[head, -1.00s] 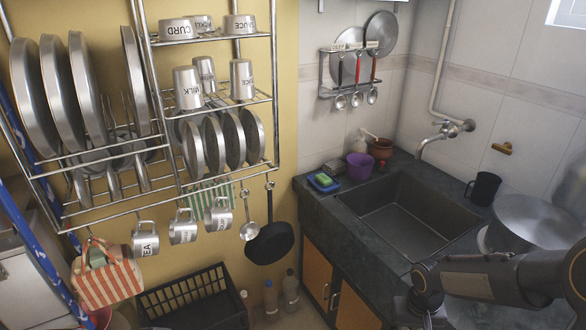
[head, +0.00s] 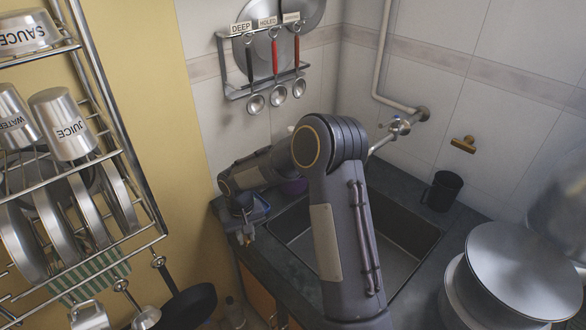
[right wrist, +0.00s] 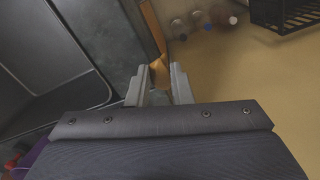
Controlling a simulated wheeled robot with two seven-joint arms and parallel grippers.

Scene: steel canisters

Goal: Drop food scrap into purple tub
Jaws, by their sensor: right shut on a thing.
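My right gripper (head: 246,234) is at the front left corner of the sink counter, fingers pointing down. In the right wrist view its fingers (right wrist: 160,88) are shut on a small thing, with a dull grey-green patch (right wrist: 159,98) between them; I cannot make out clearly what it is. The purple tub (head: 293,187) stands on the counter behind my right arm, mostly hidden. Its purple edge also shows at the lower left of the right wrist view (right wrist: 36,156). The gripper is to the left of the tub and nearer the front edge. My left gripper is out of view.
The sink (head: 402,232) lies right of the gripper, with a black mug (head: 442,191) and a large lidded pot (head: 525,270) beyond. A steel dish rack (head: 105,150) stands at the left. Bottles (right wrist: 196,20) and a black crate (right wrist: 285,12) are on the floor below.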

